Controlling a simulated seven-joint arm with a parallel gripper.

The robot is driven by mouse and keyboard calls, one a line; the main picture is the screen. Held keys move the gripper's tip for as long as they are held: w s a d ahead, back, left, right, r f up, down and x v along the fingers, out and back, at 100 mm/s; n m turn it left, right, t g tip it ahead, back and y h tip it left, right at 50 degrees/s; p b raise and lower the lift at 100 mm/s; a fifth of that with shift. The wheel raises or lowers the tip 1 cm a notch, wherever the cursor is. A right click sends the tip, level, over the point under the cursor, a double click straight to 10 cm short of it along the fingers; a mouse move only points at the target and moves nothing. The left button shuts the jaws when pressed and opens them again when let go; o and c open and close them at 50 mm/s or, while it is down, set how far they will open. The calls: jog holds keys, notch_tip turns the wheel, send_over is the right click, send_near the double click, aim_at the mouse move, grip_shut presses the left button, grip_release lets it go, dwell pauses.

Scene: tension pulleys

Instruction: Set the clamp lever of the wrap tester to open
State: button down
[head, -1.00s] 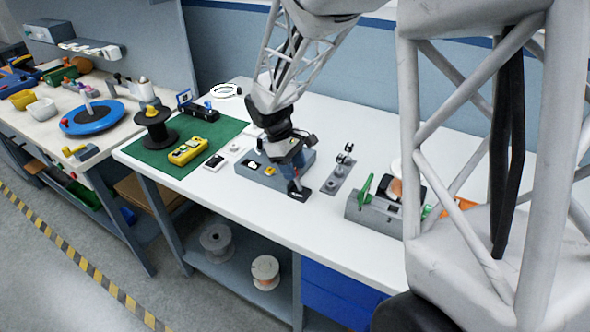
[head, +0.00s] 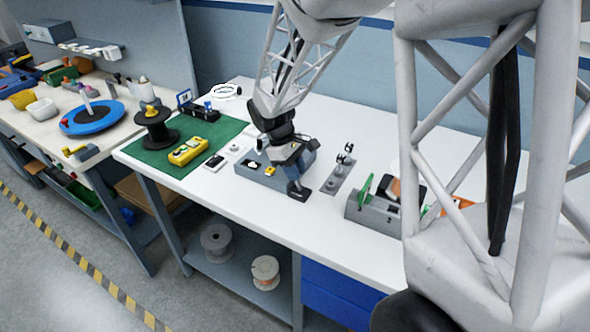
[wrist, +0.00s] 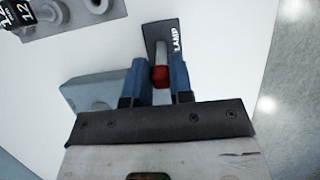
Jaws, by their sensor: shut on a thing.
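The wrap tester is a grey-blue block (head: 258,176) near the middle of the white table, with a black plate (head: 299,193) at its right front end. In the wrist view the plate (wrist: 160,32) carries white lettering, partly hidden, reading "LAMP". The clamp lever shows there as a pale rod (wrist: 161,50) with a red knob (wrist: 160,77). My gripper (wrist: 160,80) has its blue fingers shut on the red knob, one on each side. In the head view my gripper (head: 296,182) points down over the plate and hides the lever. Part of the block (wrist: 88,92) shows left of the fingers.
A grey plate with small pulleys (head: 338,178) stands close on the right. Further right is a grey fixture with a green part (head: 366,188). A yellow device (head: 188,151) lies on the green mat to the left. The table front is clear.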

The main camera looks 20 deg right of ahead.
jog(key=shift+s+d+r, duration=0.1)
jog(key=shift+d, duration=0.05)
jog(key=shift+s+d+t+y, duration=0.4)
jog(key=shift+t+y, duration=0.35)
jog(key=shift+s+d+t+y, duration=0.35)
jog(key=shift+t+y, duration=0.4)
jog(key=shift+s+d+t+y, duration=0.3)
jog(key=shift+t+y, duration=0.25)
jog(key=shift+s+d+t+y, duration=0.3)
jog(key=shift+t+y, duration=0.25)
jog(key=shift+s+d+f+t+y, duration=0.3)
jog(key=shift+f+t+y, duration=0.1)
jog(key=shift+t+y, duration=0.1)
jog(key=c, duration=1)
grip_release()
jog(key=shift+r, duration=0.1)
